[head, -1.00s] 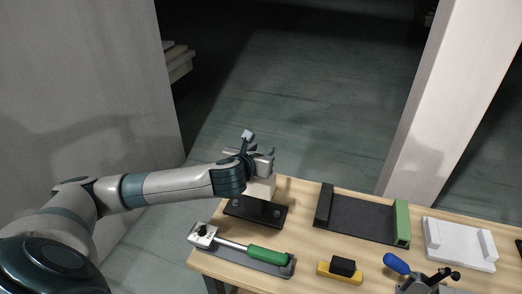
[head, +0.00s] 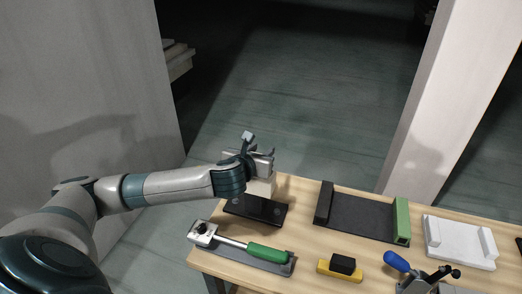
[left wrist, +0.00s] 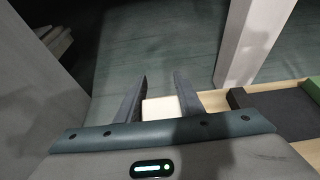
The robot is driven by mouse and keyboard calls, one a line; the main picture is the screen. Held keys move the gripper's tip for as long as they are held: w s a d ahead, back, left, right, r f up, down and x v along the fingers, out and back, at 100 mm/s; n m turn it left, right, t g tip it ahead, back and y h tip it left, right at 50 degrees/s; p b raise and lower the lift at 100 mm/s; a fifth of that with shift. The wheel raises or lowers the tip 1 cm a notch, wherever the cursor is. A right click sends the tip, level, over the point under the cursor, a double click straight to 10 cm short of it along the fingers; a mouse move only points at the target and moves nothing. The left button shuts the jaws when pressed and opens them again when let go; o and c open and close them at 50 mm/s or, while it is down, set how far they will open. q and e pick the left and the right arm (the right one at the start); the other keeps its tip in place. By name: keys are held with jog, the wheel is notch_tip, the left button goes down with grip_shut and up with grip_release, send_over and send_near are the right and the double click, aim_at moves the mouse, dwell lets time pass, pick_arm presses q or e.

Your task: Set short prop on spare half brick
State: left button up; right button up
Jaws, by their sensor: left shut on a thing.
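My left gripper (head: 264,162) is over the far left corner of the table. It is shut on a cream block (left wrist: 160,108), which shows between the two fingers in the left wrist view. In the head view the cream block (head: 263,187) shows below the fingers, above or on a black plate (head: 243,208). I cannot tell whether it touches the plate, or whether it is one piece or a prop over a half brick. The fingers hide its upper part. My right gripper is not in view.
A green-handled tool (head: 266,252) lies on a grey holder in front of the black plate. A dark tray with a green end (head: 402,222), a white cradle (head: 460,246), a yellow-and-black block (head: 340,270) and a blue-handled clamp (head: 397,262) stand to the right.

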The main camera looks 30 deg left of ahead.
pick_arm(q)
jog(key=o, duration=1.2)
jog(key=shift+c, duration=0.2)
jog(key=shift+s, duration=0.15)
jog(key=shift+p+v, duration=2)
jog(key=shift+v, duration=0.6)
jog(key=shift+p+v, duration=0.75)
jog(key=shift+v, duration=0.35)
jog(key=shift+s, duration=0.15)
